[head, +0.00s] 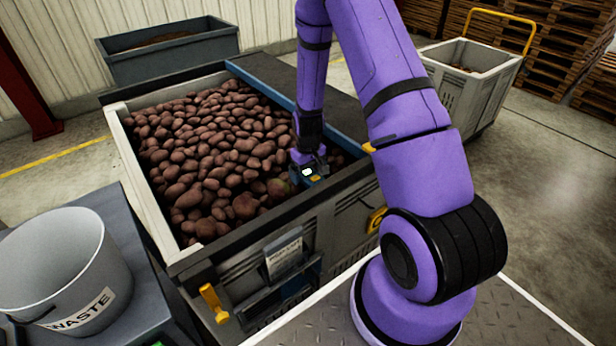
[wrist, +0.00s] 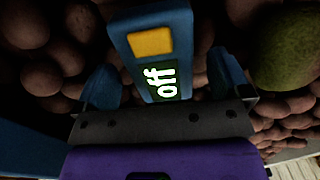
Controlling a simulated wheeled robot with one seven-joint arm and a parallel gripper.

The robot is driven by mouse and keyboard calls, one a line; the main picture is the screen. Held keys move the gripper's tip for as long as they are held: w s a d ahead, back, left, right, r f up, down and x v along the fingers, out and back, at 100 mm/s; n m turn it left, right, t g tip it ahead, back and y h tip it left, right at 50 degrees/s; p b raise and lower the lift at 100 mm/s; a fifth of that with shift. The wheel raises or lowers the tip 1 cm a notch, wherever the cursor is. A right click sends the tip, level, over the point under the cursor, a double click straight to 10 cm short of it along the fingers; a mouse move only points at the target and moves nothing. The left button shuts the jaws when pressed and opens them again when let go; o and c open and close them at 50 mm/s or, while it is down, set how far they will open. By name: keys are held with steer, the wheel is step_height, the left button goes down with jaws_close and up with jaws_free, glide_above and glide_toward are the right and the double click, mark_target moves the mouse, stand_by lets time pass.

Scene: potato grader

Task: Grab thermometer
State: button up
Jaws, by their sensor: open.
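In the head view the thermometer (head: 308,171) shows at the end of my arm, low over the potatoes near the front right of the bin. Its lower end is hidden, so I cannot tell how deep it sits.
Red-brown potatoes (head: 215,140) fill the large bin (head: 128,150). A greenish potato (wrist: 290,48) lies close beside the right finger. A white waste bucket (head: 60,262) stands on a grey stand at left. A grey cart (head: 470,75) stands at back right, with open floor before it.

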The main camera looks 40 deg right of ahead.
steer(key=shift+f, duration=0.55)
steer(key=c, duration=1.1)
steer(key=shift+o, duration=0.2)
